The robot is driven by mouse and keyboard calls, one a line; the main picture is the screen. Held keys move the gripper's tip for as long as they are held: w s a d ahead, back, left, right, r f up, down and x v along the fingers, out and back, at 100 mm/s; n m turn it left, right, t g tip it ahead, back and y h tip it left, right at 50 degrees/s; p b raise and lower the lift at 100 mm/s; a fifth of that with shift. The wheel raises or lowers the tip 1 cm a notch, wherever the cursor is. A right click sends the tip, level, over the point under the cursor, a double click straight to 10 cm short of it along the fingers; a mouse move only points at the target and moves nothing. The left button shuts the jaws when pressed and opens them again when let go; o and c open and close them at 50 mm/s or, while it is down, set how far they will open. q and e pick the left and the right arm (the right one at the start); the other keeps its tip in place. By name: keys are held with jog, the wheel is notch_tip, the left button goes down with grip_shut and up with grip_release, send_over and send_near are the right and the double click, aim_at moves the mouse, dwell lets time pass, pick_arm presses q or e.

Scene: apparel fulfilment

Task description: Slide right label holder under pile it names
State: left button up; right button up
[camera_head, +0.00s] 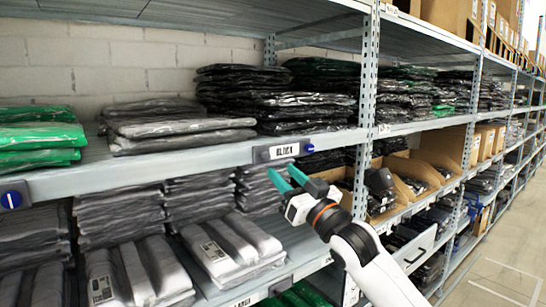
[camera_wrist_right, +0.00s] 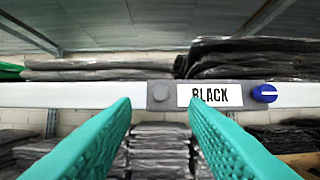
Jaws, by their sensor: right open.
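A label holder (camera_head: 283,152) with a white card sits on the front edge of the upper shelf; the wrist view reads its label (camera_wrist_right: 218,95) as BLACK. A grey pile (camera_head: 175,128) lies to the left. My right gripper (camera_head: 281,179) is open and empty, just below and in front of the holder. My left gripper is not in view.
Grey garments (camera_head: 230,245) fill the lower shelf. A metal upright (camera_head: 367,110) stands right of the holder. Cardboard bins (camera_head: 415,172) stand beyond it.

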aim_at(268, 157)
jog(key=p+x, duration=0.1)
jog(key=x, duration=0.4)
jog(key=shift+w+a+r, duration=0.1)
jog(key=shift+w+a, duration=0.05)
jog(key=shift+w, duration=0.15)
jog(key=shift+c, duration=0.6)
grip_shut()
